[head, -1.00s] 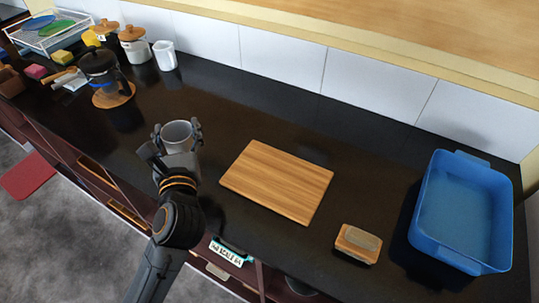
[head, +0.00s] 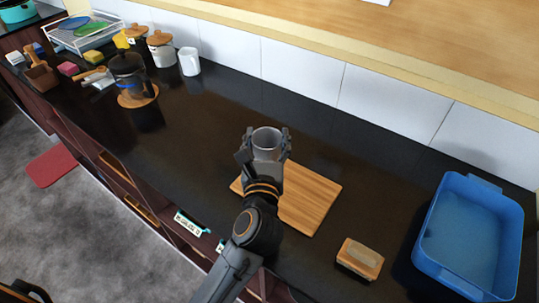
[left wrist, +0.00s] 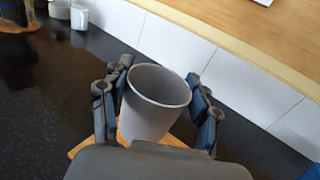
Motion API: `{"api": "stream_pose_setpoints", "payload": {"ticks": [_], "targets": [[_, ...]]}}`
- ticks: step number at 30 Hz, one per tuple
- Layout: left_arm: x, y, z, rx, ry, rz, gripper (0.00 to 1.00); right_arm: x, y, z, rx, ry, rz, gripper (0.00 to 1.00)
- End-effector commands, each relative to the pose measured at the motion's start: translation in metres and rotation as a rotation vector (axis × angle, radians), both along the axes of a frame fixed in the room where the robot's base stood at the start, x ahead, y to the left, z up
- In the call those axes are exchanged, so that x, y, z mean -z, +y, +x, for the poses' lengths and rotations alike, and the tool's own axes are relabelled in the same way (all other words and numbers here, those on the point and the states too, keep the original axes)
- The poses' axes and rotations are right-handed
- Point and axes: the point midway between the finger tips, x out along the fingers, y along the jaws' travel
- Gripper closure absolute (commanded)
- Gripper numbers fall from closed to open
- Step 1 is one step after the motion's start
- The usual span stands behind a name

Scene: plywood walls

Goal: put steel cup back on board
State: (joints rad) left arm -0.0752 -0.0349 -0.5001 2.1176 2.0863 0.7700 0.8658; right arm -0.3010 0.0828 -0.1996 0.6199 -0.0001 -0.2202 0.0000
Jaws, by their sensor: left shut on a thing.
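The steel cup (head: 267,141) is grey, empty and upright, with its open mouth facing up. My left gripper (head: 266,148) is shut on it, with a finger on each side. In the left wrist view the cup (left wrist: 154,103) sits between the two fingers of the left gripper (left wrist: 155,105). The wooden board (head: 312,200) lies flat on the dark counter, and the cup overlaps its back left part in the head view. The board's edge (left wrist: 170,140) shows below the cup in the left wrist view. I cannot tell whether the cup touches the board. My right gripper is not in view.
A blue tub (head: 470,235) stands at the right, with a small wooden brush-like block (head: 360,258) left of it. A white mug (head: 189,61), a lidded pot (head: 161,48) and a coffee press (head: 128,72) stand at the back left. The counter left of the board is clear.

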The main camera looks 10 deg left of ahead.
Motion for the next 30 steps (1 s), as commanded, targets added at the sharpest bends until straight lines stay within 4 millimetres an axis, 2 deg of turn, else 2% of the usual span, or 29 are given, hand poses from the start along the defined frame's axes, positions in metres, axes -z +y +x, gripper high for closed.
{"api": "stream_pose_setpoints", "payload": {"ticks": [1,6,16,19,25,30], "targets": [[0.017,0.001,0.009,0.0,-0.003,0.002,0.76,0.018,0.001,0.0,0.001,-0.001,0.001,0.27],[0.042,0.004,0.03,0.0,-0.003,0.001,0.76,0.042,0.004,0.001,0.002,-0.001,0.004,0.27],[0.056,0.006,0.045,0.001,-0.001,0.0,0.76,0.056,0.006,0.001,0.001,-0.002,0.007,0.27],[0.066,0.007,0.051,0.0,-0.002,0.001,0.76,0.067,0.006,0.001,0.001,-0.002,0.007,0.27],[0.089,0.007,0.05,0.001,-0.001,0.0,0.76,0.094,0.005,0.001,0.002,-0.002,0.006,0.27],[0.091,0.007,0.05,0.0,-0.001,-0.001,0.76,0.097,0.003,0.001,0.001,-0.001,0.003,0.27]]}}
